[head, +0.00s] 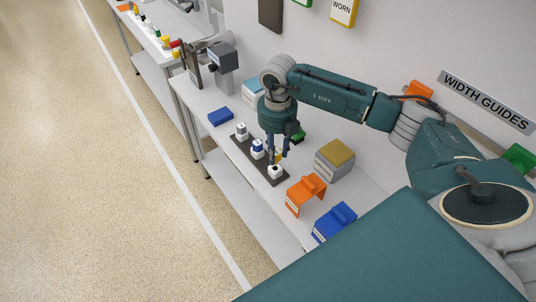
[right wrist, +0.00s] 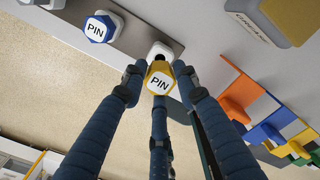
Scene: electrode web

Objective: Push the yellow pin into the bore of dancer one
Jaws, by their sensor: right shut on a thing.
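A yellow pin (right wrist: 160,79) with a white face marked PIN sits between the three fingers of my right gripper (head: 278,158), which is shut on it. In the head view the fingers point down and mostly hide the pin. Just beyond the pin in the right wrist view is a white block with a dark bore (right wrist: 161,49); it is the nearest block (head: 275,172) on the dark strip in the head view. The pin partly overlaps this block, and I cannot tell whether it touches or enters the bore. No dancer number is readable. My left gripper is out of view.
A blue pin (right wrist: 97,28) stands in the middle block (head: 257,150) on the dark strip (head: 263,172); another block (head: 241,131) stands farther back. An orange guide (head: 305,194), a blue guide (head: 335,221) and a yellow-topped grey box (head: 335,160) stand to the right.

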